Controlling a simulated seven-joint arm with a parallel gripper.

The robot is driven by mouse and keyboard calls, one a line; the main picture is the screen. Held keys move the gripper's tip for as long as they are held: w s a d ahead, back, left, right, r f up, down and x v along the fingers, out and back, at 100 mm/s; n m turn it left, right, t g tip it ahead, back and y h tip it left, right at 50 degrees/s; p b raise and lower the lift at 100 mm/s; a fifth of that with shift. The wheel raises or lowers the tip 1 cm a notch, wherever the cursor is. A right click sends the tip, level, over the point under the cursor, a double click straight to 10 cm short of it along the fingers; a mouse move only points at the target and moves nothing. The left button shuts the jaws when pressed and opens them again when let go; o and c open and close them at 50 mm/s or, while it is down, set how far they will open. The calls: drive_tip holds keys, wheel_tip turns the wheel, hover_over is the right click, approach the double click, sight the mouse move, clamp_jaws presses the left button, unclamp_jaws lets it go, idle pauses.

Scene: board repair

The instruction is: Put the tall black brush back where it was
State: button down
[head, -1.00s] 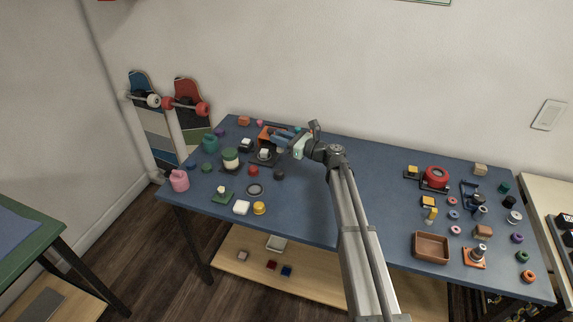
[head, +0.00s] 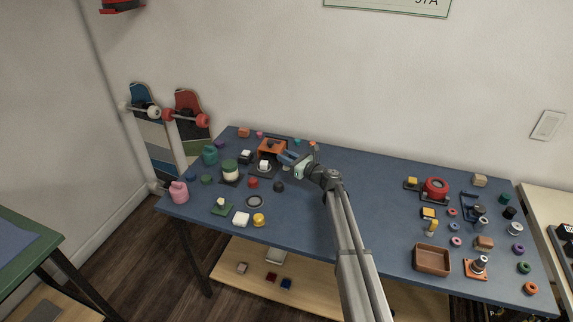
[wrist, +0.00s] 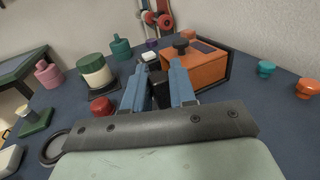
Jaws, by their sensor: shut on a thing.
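My gripper (wrist: 160,92) is shut on a black, upright-looking piece (wrist: 158,88), which I take to be the tall black brush. Only its dark top and near side show between the blue fingers; its lower end is hidden. In the head view my gripper (head: 286,157) is over the back left of the blue table (head: 350,200), just right of the orange box (head: 272,147). The held piece is not clear there. In the wrist view the orange box (wrist: 205,68) stands beyond and right of the fingers, with a black knob (wrist: 181,42) on top.
A cream jar with a green lid (wrist: 96,70) stands left of the fingers, with a red knob (wrist: 83,121) nearer. A white-topped block (wrist: 149,56) is just behind the fingers. Teal and orange knobs (wrist: 266,68) lie right. The table's middle (head: 375,190) is clear.

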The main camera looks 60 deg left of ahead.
drive_tip(key=shift+f, duration=1.5)
drive_tip(key=shift+f, duration=0.2)
drive_tip(key=c, duration=0.9)
unclamp_jaws()
drive_tip(key=shift+r, duration=0.1)
drive_tip(key=shift+r, duration=0.15)
drive_tip(key=v, duration=1.2)
